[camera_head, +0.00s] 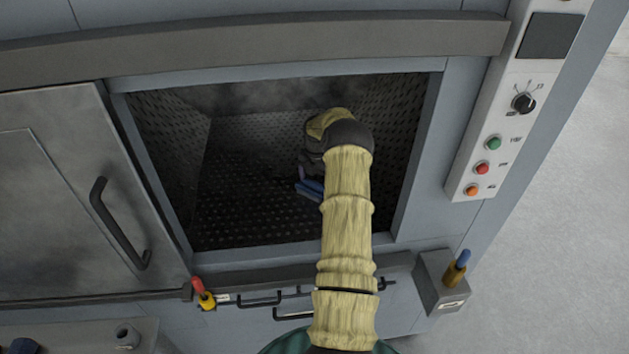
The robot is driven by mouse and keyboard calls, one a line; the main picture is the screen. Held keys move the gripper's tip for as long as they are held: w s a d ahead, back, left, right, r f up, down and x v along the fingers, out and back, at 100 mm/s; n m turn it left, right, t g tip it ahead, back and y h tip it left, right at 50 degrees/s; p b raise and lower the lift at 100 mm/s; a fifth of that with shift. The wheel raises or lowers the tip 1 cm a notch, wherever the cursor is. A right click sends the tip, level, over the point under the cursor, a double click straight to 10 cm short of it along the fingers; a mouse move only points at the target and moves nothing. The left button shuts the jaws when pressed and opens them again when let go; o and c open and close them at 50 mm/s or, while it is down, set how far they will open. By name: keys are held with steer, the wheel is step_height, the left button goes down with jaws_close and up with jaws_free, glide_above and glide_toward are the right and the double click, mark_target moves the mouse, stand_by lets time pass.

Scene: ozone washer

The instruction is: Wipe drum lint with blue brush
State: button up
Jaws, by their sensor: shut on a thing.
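My arm reaches through the open door into the drum (250,215), a dark chamber with perforated walls. My gripper (308,176) is at its end, inside the drum and mostly hidden by my own wrist. A blue piece, seemingly the blue brush (311,188), shows at the fingers, and my gripper is shut on it. The brush is partly hidden, and I cannot tell whether it touches the drum floor. A grey, hazy patch (250,95) that may be lint lies along the upper back of the drum.
The metal door (55,190) with a black handle stands left of the opening. A control panel (505,125) is at the right. Below are a red-and-yellow tool (204,293), a blue-topped brown tool (459,268) in a holder (440,280), and black handles (260,300).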

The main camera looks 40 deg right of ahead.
steer(key=shift+r, duration=0.1)
steer(key=shift+r+p, duration=1.7)
steer(key=shift+r, duration=1.25)
step_height(320, 180, up, 3)
steer(key=shift+p, duration=0.95)
